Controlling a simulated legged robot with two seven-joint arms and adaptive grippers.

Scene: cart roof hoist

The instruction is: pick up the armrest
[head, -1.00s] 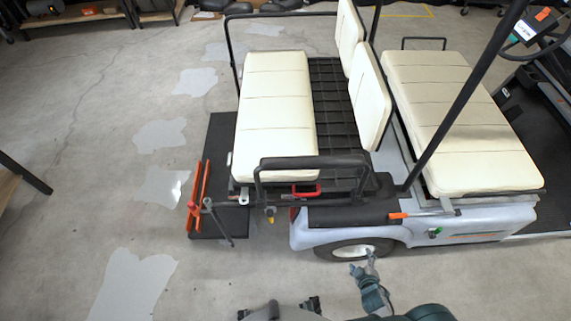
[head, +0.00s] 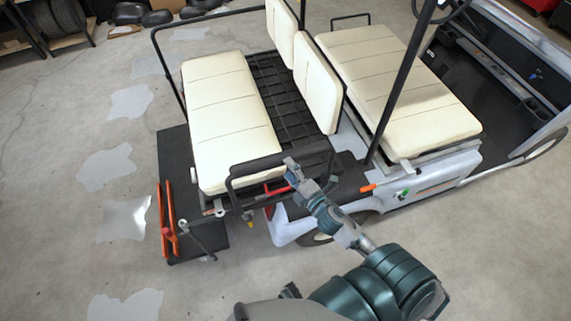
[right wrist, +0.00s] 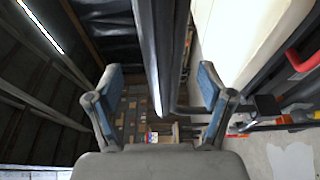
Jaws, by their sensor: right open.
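The black armrest (head: 258,163) is a padded bar on a bent tube frame at the near end of the cream rear seat. My right gripper (head: 293,172) is at the right end of this armrest. In the right wrist view a long dark bar, which looks like the armrest (right wrist: 158,50), runs between the two spread blue-padded fingers of my right gripper (right wrist: 162,82). A gap shows on both sides of it. The right gripper is open; I cannot tell how deep the bar sits between the fingers. My left gripper is not seen.
The cart has a rear seat (head: 230,120), a front seat (head: 400,90) and a black roof post (head: 405,85). A red handle (head: 277,189) sits just below the armrest. An orange bar (head: 172,220) stands at the rear platform. The floor at the left is clear.

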